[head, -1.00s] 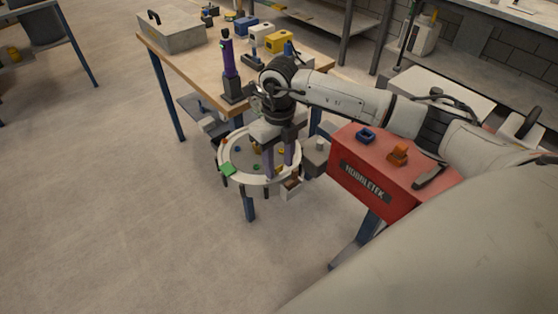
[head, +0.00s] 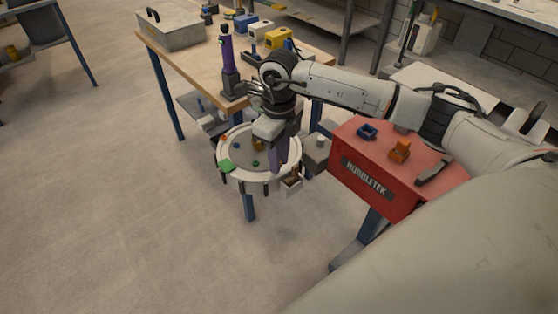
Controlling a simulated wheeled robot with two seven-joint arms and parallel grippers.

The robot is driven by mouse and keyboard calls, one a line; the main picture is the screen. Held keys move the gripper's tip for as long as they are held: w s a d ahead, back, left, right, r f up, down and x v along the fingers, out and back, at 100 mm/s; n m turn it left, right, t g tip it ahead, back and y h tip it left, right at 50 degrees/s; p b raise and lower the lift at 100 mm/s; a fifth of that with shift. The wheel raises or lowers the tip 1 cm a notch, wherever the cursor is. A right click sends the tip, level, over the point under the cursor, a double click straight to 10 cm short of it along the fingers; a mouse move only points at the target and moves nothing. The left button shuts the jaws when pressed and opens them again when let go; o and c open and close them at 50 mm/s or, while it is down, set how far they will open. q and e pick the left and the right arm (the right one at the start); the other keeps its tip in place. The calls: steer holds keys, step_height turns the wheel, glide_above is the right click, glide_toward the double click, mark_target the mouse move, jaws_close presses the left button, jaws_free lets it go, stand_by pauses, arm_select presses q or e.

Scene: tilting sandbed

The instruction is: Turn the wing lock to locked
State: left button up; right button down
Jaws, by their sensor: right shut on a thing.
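The round tilting sandbed (head: 225,171) has a pale rim and a grey top, and it stands at the front edge of the wooden bench. My right gripper (head: 279,166) points down over the right part of the sandbed. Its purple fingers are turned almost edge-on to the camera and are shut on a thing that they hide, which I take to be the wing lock. I cannot see the lock's angle. My left gripper is not in view.
Small coloured pieces, one a green block (head: 227,165), lie on or at the sandbed's rim. A red box (head: 372,182) stands close on the right. The bench (head: 190,67) behind carries a purple-and-black upright tool (head: 227,60). The floor at front left is clear.

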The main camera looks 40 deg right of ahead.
steer(key=n+b, duration=0.2)
steer(key=n, duration=0.1)
steer(key=shift+w+f+n, duration=0.1)
steer(key=shift+n, duration=0.3)
steer(key=n+b, duration=0.1)
steer(key=n, duration=0.2)
steer(key=shift+n+b, duration=0.3)
steer(key=n+b, duration=0.1)
steer(key=n, duration=0.3)
steer(key=shift+b, duration=0.4)
steer(key=shift+n+b, duration=0.35)
steer(key=shift+n, duration=1.25)
steer(key=shift+r, duration=0.2)
steer(key=c, duration=1.6)
jaws_free()
steer(key=shift+o, duration=0.2)
